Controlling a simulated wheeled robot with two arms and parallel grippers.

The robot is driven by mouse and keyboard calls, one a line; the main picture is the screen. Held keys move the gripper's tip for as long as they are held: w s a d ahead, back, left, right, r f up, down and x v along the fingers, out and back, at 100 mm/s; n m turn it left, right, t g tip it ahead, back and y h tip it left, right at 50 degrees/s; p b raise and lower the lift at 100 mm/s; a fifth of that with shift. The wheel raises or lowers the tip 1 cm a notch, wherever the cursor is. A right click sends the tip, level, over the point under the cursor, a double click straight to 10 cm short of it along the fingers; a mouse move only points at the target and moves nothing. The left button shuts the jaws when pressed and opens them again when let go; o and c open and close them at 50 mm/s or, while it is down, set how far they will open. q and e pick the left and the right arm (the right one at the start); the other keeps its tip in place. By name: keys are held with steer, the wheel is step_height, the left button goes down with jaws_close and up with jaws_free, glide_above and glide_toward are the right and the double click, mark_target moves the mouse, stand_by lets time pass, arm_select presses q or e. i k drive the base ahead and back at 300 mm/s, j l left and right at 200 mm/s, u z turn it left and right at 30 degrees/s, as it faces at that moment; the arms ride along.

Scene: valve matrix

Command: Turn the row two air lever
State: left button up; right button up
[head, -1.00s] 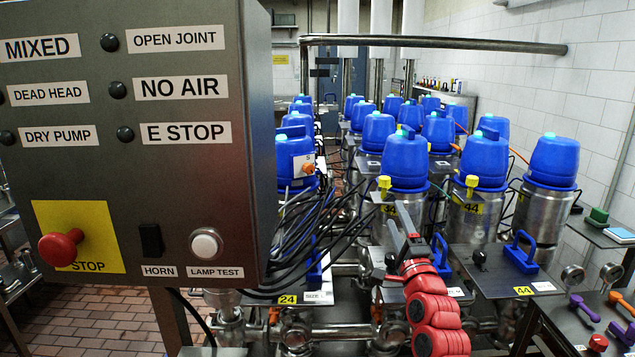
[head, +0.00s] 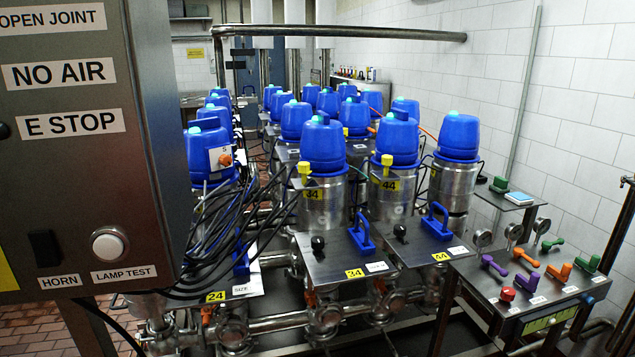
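A slanted control panel (head: 478,277) at the lower right carries purple, orange and green levers in two rows. My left gripper is not in view.
A large grey box (head: 80,180) with alarm labels blocks the left side. Steel canisters with blue caps (head: 322,145) stand in rows in the middle. Plates with blue handles (head: 361,234) sit in front of them. A red button (head: 507,295) is on the panel's left.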

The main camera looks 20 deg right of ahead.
mark_target(546, 245)
steer(key=z, duration=1.75)
steer(key=i+l+u, duration=0.35)
steer(key=l, duration=0.2)
steer(key=i+l+u, duration=0.15)
steer(key=l, duration=0.15)
